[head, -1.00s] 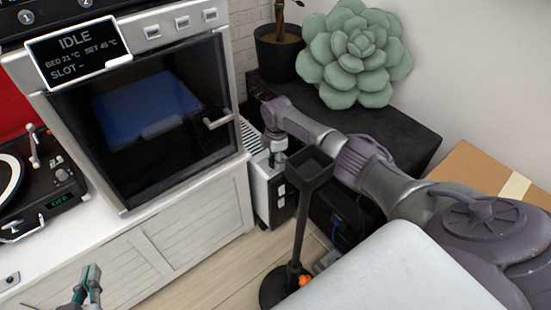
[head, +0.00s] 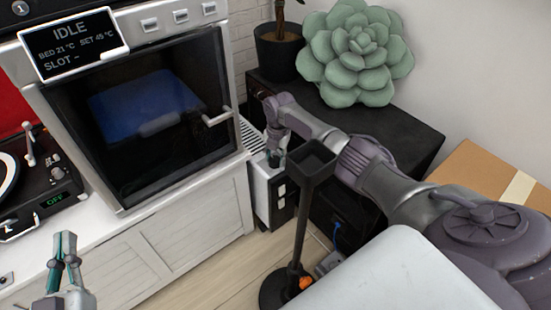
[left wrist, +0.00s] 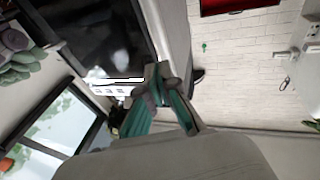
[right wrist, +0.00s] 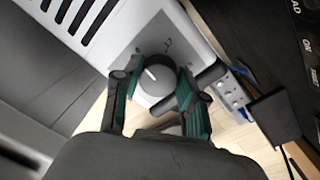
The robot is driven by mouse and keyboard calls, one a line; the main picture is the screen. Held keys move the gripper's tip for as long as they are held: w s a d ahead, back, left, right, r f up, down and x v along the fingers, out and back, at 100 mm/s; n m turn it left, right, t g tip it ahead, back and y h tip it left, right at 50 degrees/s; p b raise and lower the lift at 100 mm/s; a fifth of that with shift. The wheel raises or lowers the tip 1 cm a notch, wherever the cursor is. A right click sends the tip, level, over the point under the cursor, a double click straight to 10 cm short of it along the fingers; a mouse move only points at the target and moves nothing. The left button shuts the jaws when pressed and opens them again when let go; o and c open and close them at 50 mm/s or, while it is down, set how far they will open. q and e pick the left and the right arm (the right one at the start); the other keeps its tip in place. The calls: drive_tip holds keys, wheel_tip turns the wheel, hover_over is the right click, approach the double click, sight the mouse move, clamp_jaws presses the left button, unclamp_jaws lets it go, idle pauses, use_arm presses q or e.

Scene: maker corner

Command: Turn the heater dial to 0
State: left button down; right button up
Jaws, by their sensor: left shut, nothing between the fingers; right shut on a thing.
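The heater (head: 262,190) is a white box with a dark front, standing on the floor between the white cabinet and the black cabinet. Its dial (right wrist: 155,82), a dark grey knob with a white pointer line, shows in the right wrist view on the heater's pale top plate (right wrist: 168,38). My right gripper (right wrist: 158,88) is shut around the dial, one finger on each side. In the head view the right gripper (head: 275,158) is at the heater's top and covers the dial.
A black stand with a square cup (head: 311,160) rises close in front of my right arm. A machine with a glass door (head: 150,120) and IDLE screen is at left, beside a turntable (head: 40,185). A green plush succulent (head: 358,50) sits on the black cabinet (head: 400,125).

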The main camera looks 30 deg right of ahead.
sight(277, 159)
use_arm(q)
drive_tip(key=shift+s+r+t, duration=0.1)
drive_tip(key=shift+r+t, duration=0.3)
drive_tip(key=shift+r, duration=0.2)
use_arm(e)
drive_tip(key=shift+n, duration=0.5)
drive_tip(key=o, duration=1.1)
use_arm(q)
drive_tip(key=shift+d, duration=0.1)
use_arm(e)
drive_tip(key=shift+o, duration=0.2)
wheel_tip(277, 159, up, 12)
drive_tip(key=shift+s+d, duration=0.2)
drive_tip(key=shift+s, duration=0.05)
